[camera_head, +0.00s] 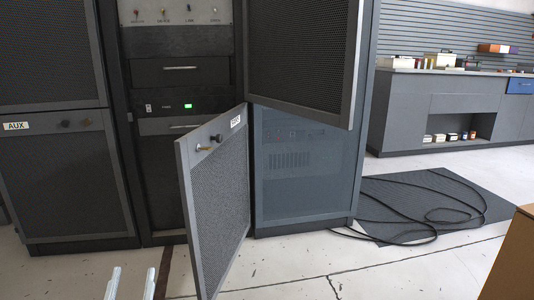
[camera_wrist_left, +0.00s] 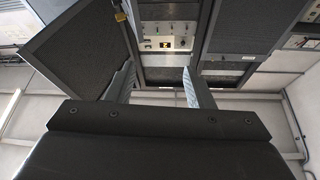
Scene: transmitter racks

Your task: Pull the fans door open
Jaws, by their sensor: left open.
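The fans door (camera_head: 220,200) is a grey-framed mesh door low on the middle-right rack. It stands swung out from the cabinet, with its free edge towards me and to the left. It has a small white label, too oblique to read, and a knob and a brass-coloured latch (camera_head: 205,148) near its top. My left gripper (camera_head: 131,283) shows as two pale fingertips at the bottom edge, left of the door and apart from it. In the left wrist view the gripper (camera_wrist_left: 158,88) is open and empty, with a mesh door panel (camera_wrist_left: 80,45) beyond it. My right gripper is not in view.
Another mesh door (camera_head: 300,50) hangs open above the fans door. The AUX door (camera_head: 65,175) at left is closed. A dark mat (camera_head: 440,200) with loose cables lies at right, and a brown box edge (camera_head: 510,260) is at lower right.

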